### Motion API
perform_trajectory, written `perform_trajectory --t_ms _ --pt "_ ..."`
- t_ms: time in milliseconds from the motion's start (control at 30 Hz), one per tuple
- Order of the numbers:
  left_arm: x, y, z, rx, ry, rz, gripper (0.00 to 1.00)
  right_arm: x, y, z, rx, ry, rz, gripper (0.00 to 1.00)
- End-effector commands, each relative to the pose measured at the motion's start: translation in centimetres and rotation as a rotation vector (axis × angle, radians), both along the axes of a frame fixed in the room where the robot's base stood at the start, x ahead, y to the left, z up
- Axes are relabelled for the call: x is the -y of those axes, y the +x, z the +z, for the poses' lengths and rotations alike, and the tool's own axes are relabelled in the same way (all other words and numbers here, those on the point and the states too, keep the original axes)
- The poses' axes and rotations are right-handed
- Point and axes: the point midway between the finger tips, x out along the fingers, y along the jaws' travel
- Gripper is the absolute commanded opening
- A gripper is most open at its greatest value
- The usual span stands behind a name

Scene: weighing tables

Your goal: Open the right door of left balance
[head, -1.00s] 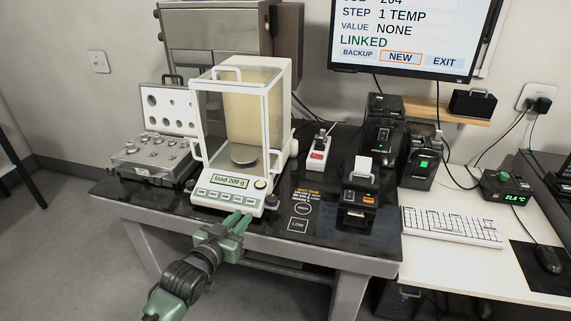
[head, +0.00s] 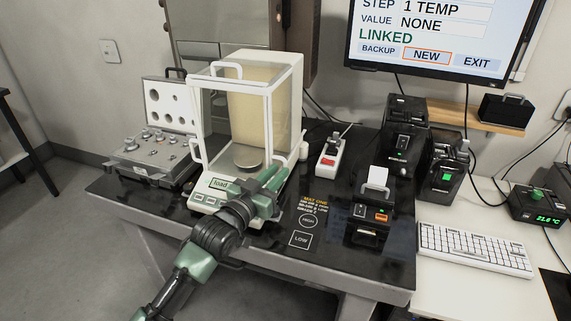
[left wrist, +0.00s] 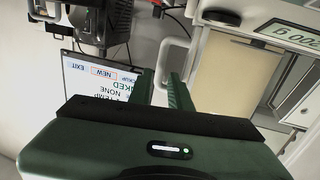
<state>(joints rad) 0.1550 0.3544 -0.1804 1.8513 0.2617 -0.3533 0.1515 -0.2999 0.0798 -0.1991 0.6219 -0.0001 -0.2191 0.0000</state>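The balance (head: 197,125) stands on the black table, with a white-framed glass draft shield and a round pan (head: 248,158) inside. In the left wrist view a white loop handle (left wrist: 166,60) shows just beyond the fingers. My left gripper (head: 275,173) is in front of the balance's lower right corner, covering part of its display. My right gripper is out of view.
A weight case (head: 150,160) lies open left of the balance. A white power strip (head: 331,152) and a black printer (head: 371,212) stand to its right on the black table (head: 330,260). A monitor (head: 432,75) hangs behind.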

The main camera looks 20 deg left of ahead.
Motion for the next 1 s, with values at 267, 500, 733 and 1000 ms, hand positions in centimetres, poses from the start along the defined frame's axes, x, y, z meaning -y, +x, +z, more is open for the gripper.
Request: perform_trajectory --t_ms 267,500,733,1000 --pt "0.8 3.4 0.1 0.001 -0.001 0.0 0.19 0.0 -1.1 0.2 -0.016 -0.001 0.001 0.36" --pt "0.9 3.9 0.0 -0.001 0.0 0.0 0.19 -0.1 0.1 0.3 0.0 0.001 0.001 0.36" --pt "0.9 3.9 0.0 0.0 0.0 0.0 0.0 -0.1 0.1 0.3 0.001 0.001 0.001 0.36" --pt "0.9 3.8 0.0 0.0 0.0 0.0 0.0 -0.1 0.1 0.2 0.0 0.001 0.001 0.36"
